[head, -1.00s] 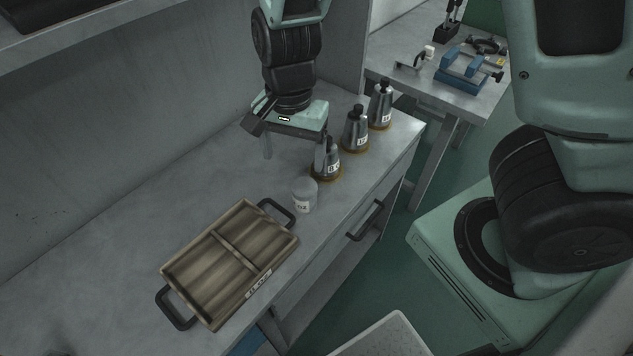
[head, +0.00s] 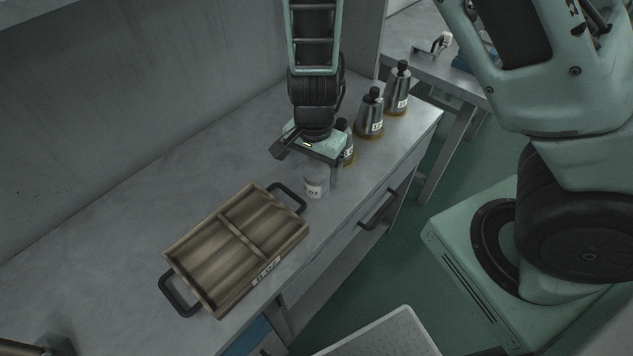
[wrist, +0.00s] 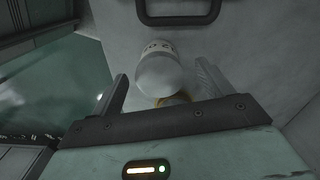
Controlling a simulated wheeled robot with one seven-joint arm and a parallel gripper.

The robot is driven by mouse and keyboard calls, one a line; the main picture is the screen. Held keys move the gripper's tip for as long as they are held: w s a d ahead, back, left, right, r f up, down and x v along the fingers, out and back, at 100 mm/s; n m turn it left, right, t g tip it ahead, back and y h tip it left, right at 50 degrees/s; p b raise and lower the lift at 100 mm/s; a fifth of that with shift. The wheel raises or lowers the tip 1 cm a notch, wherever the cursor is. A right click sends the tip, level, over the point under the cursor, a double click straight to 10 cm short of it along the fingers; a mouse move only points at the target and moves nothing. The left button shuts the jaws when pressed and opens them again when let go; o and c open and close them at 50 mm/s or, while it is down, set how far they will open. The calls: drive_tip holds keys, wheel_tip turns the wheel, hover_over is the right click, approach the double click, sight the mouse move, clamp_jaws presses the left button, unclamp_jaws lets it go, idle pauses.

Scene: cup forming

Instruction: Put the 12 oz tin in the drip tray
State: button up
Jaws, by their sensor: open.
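The small grey-white tin (head: 316,184) stands upright on the bench, its label reading "OZ" with the number unclear. It also shows in the wrist view (wrist: 160,72), between the two fingers with the label partly visible. My gripper (head: 318,166) is open just above and around the tin's top; I cannot tell whether a finger touches it. The wooden tray (head: 240,296) lies to the left, with a divider, two empty compartments, black end handles and an "OZ" label. I see no other object that is clearly a drip tray.
Conical metal bottles with black caps, the middle one (head: 369,115) and the far one (head: 397,90), stand on amber bases along the bench. The nearest (head: 346,143) is partly hidden behind my gripper. A wall closes the back; the bench left of the tray is mostly clear.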

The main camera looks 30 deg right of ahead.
sight(317, 170)
drive_tip(key=f, duration=0.2)
drive_tip(key=f+b, duration=0.1)
drive_tip(key=f, duration=0.1)
drive_tip(key=shift+w+d, duration=0.1)
drive_tip(key=shift+d, duration=0.25)
drive_tip(key=shift+f, duration=0.55)
drive_tip(key=shift+a, duration=0.1)
drive_tip(key=c, duration=1.2)
